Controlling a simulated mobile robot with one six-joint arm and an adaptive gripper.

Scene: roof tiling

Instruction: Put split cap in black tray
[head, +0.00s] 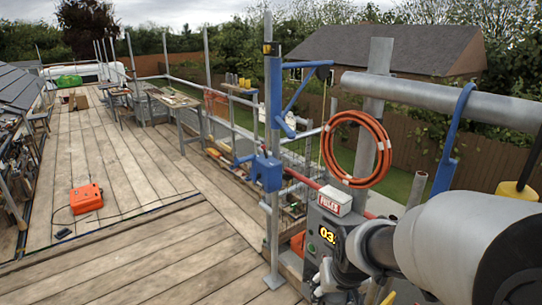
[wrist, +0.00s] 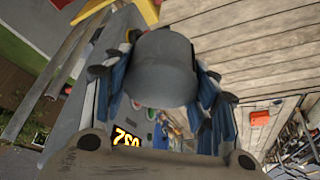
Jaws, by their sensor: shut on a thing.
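In the wrist view, a grey rounded piece (wrist: 162,68), which looks like the split cap, sits between the two fingers of my gripper (wrist: 160,85). My gripper is shut on it. I cannot make out the split itself. In the head view, my gripper (head: 328,284) is low in the picture, in front of the grey box with the lit display, and my arm hides much of that corner. The cap cannot be made out there. I cannot pick out a black tray in either view.
A grey box with a lit display (head: 328,234) carries a small red-and-white fuses box (head: 334,201). An orange hose coil (head: 359,149) hangs from a post. A blue hoist (head: 268,172) stands at the deck edge. An orange case (head: 86,198) lies on open planks at left.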

